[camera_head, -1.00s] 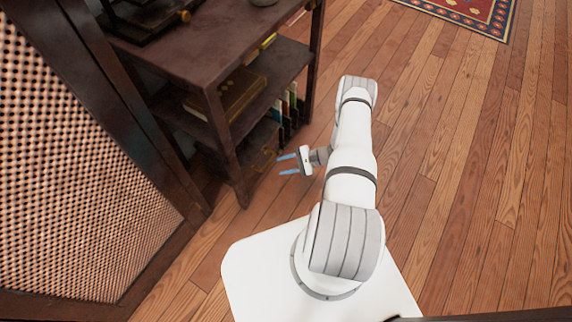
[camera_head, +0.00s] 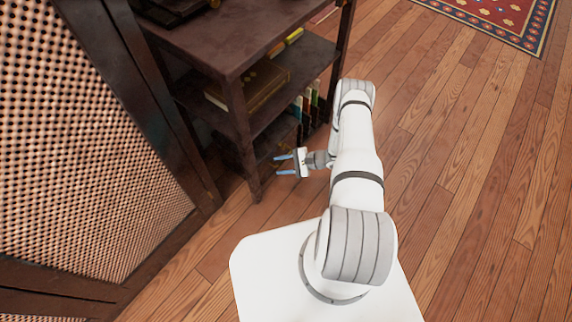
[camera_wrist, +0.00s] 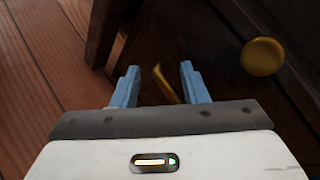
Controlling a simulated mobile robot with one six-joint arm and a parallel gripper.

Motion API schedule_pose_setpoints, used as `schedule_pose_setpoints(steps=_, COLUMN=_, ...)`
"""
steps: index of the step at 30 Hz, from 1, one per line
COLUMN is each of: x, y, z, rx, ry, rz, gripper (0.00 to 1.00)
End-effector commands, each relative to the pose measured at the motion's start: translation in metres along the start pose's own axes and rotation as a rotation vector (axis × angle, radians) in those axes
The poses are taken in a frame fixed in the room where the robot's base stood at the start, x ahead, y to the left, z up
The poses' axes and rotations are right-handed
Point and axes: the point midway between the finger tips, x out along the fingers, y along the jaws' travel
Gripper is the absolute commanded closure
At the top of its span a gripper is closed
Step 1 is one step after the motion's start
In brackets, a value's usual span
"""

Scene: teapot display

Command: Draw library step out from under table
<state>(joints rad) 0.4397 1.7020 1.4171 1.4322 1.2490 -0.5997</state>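The dark wooden table (camera_head: 235,40) has open shelves below its top. My gripper (camera_head: 277,165) is at its low right side, beside the front leg and pointing in under the lowest shelf. In the wrist view my gripper (camera_wrist: 159,70) is open, its two blue fingers apart. A thin brass piece (camera_wrist: 165,84), like a handle, shows between the fingers; I cannot tell if they touch it. A round brass knob (camera_wrist: 262,57) is to the right against a dark surface. This dark surface may be the library step, but its outline is lost in shadow.
A table leg (camera_wrist: 103,35) stands close ahead of the left finger. Books (camera_head: 255,85) lie on the middle shelf, and several upright ones (camera_head: 310,105) stand lower. A lattice-panelled cabinet (camera_head: 80,150) is at left. Open plank floor (camera_head: 460,180) lies right, with a rug (camera_head: 510,20) beyond.

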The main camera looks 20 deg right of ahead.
Motion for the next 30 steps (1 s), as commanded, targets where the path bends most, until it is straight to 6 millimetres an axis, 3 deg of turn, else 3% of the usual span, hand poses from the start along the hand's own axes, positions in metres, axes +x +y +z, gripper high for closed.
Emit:
schedule_pose_setpoints(steps=4, x=-0.0004, y=0.0001, z=0.0000, rx=0.001, ry=0.000, rz=0.000, gripper=0.62)
schedule_pose_setpoints(steps=18, x=-0.0009, y=0.0012, z=-0.0003, rx=0.002, ry=0.001, rz=0.001, gripper=1.00)
schedule_pose_setpoints(steps=30, x=-0.0011, y=0.0033, z=-0.0006, rx=0.006, ry=0.002, rz=0.002, gripper=1.00)
